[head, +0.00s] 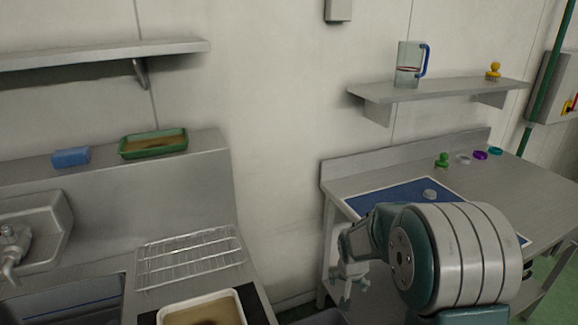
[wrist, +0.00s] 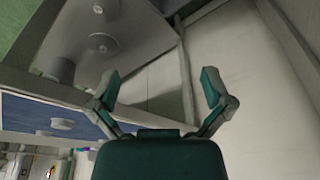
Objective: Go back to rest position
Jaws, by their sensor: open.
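My gripper (head: 350,284) hangs beside the left front edge of the right-hand steel table (head: 544,193) in the head view, with my arm folded in front of the table. In the wrist view my gripper (wrist: 160,88) shows two green-padded fingers spread wide apart with nothing between them. Beyond the fingers are a table leg and the pale wall. My arm hides part of the table and its blue mat (head: 392,196).
A grey round piece (head: 430,194) lies on the mat; a green stamp-like piece (head: 442,160) and small coloured rings stand behind. A shelf (head: 440,90) holds a jug (head: 410,65). At left are a wire rack (head: 190,257), a tray (head: 203,309) and a sink (head: 70,304).

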